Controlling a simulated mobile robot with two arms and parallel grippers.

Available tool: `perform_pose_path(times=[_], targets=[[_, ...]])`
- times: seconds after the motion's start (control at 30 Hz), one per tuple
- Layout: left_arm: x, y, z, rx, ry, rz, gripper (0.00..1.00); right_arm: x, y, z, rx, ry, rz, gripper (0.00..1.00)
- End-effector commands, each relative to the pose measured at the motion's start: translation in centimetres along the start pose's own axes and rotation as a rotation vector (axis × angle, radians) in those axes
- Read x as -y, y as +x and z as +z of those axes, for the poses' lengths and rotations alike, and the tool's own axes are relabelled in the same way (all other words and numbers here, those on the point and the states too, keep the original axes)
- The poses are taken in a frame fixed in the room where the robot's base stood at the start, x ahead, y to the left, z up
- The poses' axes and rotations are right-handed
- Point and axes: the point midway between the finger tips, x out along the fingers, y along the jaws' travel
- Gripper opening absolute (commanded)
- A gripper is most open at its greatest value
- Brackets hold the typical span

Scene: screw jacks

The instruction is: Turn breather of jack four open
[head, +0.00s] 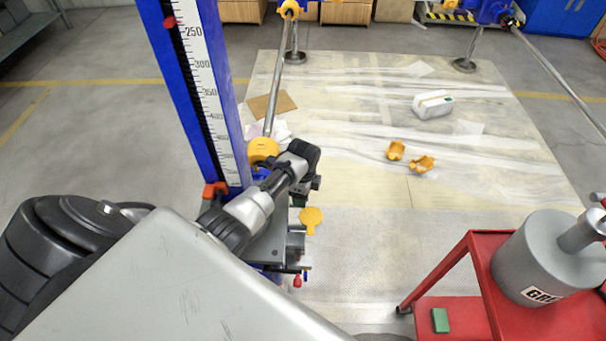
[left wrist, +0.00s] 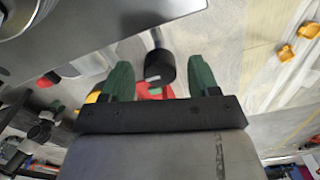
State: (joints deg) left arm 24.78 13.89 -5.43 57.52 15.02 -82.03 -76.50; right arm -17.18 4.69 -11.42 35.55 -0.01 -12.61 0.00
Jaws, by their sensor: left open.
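In the left wrist view my left gripper (left wrist: 160,64) is open, with a green finger on each side. A black round knob (left wrist: 158,68) with a pale mark on its face, on a grey stem, shows between the fingers; it may be the breather. I see no finger touching it, and its depth is hard to judge. In the head view my left arm reaches over beside a blue jack column (head: 180,85) with a white scale; the fingertips cannot be made out there. I cannot read a jack number. My right gripper is out of view.
A red cart (head: 455,262) at lower right carries a grey grease can (head: 535,265) and a green block (head: 440,320). A white canister (head: 432,105) and orange pieces (head: 421,164) lie on the sheeted floor. A steel shaft (head: 278,80) runs toward the back.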

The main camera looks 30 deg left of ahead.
Motion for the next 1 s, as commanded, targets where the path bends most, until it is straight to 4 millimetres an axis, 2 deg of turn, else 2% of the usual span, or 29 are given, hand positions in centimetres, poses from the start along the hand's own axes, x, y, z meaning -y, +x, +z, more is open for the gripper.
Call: perform_pose_path(times=[0.27,0.6,1.0], targets=[[0.00,0.13,0.00,0.000,0.000,0.000,0.60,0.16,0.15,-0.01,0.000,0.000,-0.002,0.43],[-0.01,0.14,0.00,0.000,0.000,0.000,0.11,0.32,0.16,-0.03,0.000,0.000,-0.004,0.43],[-0.02,-0.03,0.02,0.001,-0.083,0.003,0.11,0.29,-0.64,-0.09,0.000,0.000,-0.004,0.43]])
